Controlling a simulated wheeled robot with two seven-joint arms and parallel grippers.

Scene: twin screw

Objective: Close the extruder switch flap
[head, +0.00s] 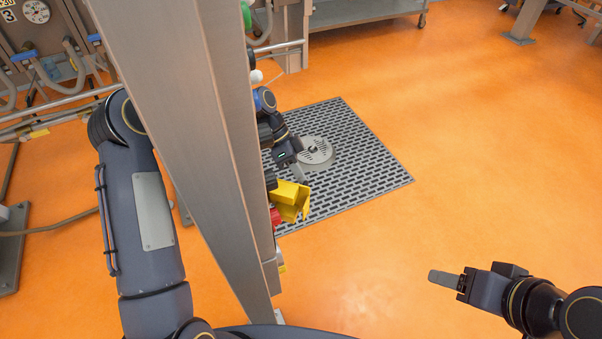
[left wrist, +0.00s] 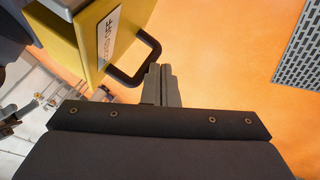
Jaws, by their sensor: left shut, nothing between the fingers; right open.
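The yellow switch flap (head: 290,199) sticks out from the right side of the metal post, with a red part (head: 275,216) beside it. A yellow part with a white label (left wrist: 108,38) and a black loop (left wrist: 148,68) shows at the upper left of the left wrist view. My left gripper (head: 302,176) is shut and empty, just above the flap in the head view. In the left wrist view its fingertips (left wrist: 160,72) are close beside the black loop; I cannot tell whether they touch. My right gripper (head: 446,278) is open and empty, far from the flap.
The wide metal post (head: 190,90) hides part of my left arm and the switch's surroundings. A floor grate (head: 360,165) with a round drain cover (head: 316,152) lies behind. Pipes and a gauge panel (head: 35,20) stand at the left. Orange floor at the right is clear.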

